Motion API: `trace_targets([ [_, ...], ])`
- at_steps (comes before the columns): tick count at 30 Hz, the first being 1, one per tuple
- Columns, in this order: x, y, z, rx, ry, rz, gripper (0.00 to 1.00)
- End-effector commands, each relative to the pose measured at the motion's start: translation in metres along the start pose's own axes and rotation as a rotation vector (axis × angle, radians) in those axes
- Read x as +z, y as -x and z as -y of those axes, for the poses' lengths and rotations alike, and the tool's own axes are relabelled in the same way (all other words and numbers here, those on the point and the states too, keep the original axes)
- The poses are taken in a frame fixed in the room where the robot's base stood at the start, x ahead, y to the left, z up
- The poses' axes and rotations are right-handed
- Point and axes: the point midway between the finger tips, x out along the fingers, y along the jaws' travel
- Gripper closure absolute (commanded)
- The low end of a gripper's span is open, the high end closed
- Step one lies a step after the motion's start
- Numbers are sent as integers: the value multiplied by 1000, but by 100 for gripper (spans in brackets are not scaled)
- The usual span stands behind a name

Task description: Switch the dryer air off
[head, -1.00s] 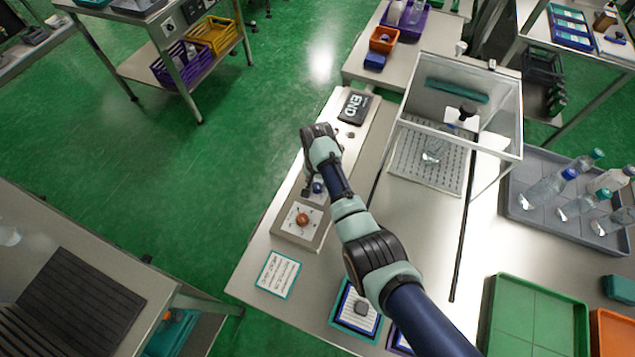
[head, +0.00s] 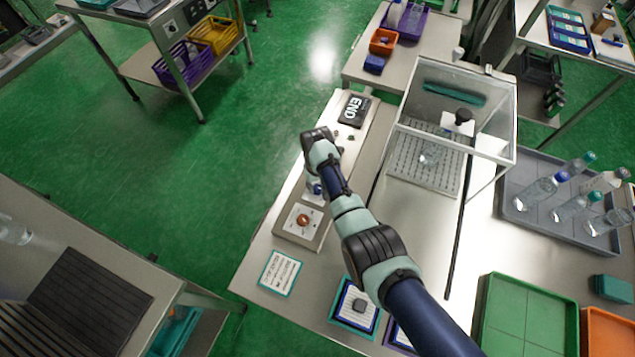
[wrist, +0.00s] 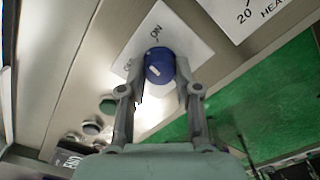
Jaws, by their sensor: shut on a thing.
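A round blue knob (wrist: 159,65) sits on a white label plate (wrist: 185,42) in the wrist view. Dark lettering shows beside the knob on the plate; part of it is too small to read surely. A pale mark shows on the knob's face. My gripper (wrist: 161,88) is shut on the blue knob, one finger on each side. In the head view the blue knob (head: 317,189) shows just below my wrist, partly covered by my arm, and the fingers are mostly hidden.
An orange knob (head: 303,219) on its own plate sits nearer on the same narrow panel. A black END sign (head: 354,109) lies at the panel's far end. A clear-walled box (head: 490,95) stands to the right. In the wrist view, a green button (wrist: 107,106) lies to the left.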

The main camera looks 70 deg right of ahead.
Motion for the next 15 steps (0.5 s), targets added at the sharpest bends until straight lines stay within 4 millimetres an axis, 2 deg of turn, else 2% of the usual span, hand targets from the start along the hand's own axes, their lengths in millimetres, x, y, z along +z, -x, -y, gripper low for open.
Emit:
trace_targets([
  [15, 0, 1, 2, 0, 487, -1, 100],
])
